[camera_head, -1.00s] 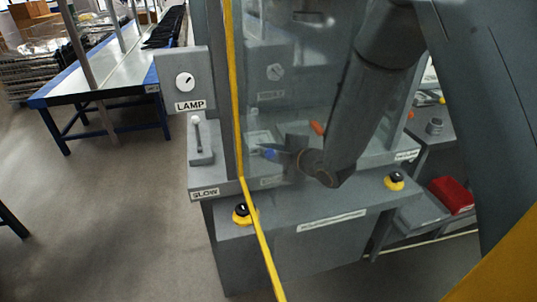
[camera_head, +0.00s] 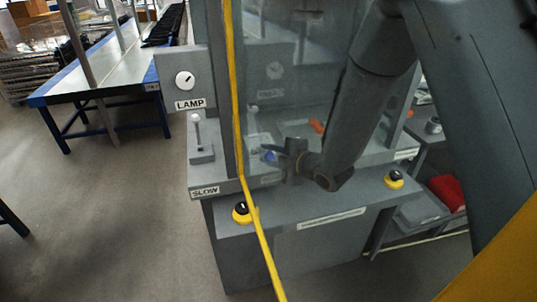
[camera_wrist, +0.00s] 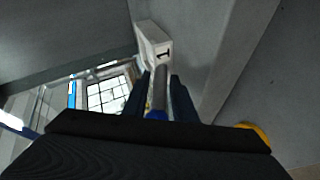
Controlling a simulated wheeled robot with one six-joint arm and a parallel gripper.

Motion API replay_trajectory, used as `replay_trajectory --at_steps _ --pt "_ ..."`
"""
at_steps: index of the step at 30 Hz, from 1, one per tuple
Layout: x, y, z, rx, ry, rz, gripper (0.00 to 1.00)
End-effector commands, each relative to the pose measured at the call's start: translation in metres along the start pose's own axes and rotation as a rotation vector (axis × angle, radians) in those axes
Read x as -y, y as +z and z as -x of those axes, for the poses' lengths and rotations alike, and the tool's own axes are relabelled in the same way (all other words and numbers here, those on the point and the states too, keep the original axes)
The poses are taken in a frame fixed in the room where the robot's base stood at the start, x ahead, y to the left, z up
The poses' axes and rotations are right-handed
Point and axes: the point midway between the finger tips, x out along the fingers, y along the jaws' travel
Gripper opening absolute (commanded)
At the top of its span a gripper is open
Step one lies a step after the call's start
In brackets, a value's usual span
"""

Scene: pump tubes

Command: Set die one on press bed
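Die one (camera_wrist: 154,46), a pale block marked "1", is in the upper middle of the wrist view. A grey shaft with a blue end runs from it down between the two dark fingers of my gripper (camera_wrist: 163,92), which lie close along both sides of the shaft. In the head view my gripper (camera_head: 290,152) is inside the press (camera_head: 330,218), low behind the clear guard, with a small blue part (camera_head: 269,157) at its left. The press bed (camera_head: 262,140) shows only dimly through the guard. I cannot tell whether the die touches it.
A yellow-edged post (camera_head: 237,100) stands at the left of the press opening. A lamp box (camera_head: 184,80), a lever (camera_head: 198,135) and black-topped yellow buttons (camera_head: 394,180) are around the press. An orange object (camera_head: 317,127) is inside. A red bin (camera_head: 450,191) is at the right.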

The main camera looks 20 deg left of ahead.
Motion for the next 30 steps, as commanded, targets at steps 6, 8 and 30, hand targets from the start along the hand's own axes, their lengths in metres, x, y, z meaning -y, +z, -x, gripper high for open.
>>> replay_trajectory --at_steps 6,8,30 --pt "-0.001 0.001 0.024 0.002 0.002 -0.001 0.25" --pt "-0.002 0.001 0.036 0.002 0.003 -0.001 0.25" --pt "-0.001 0.000 0.121 0.000 0.000 0.000 0.25"
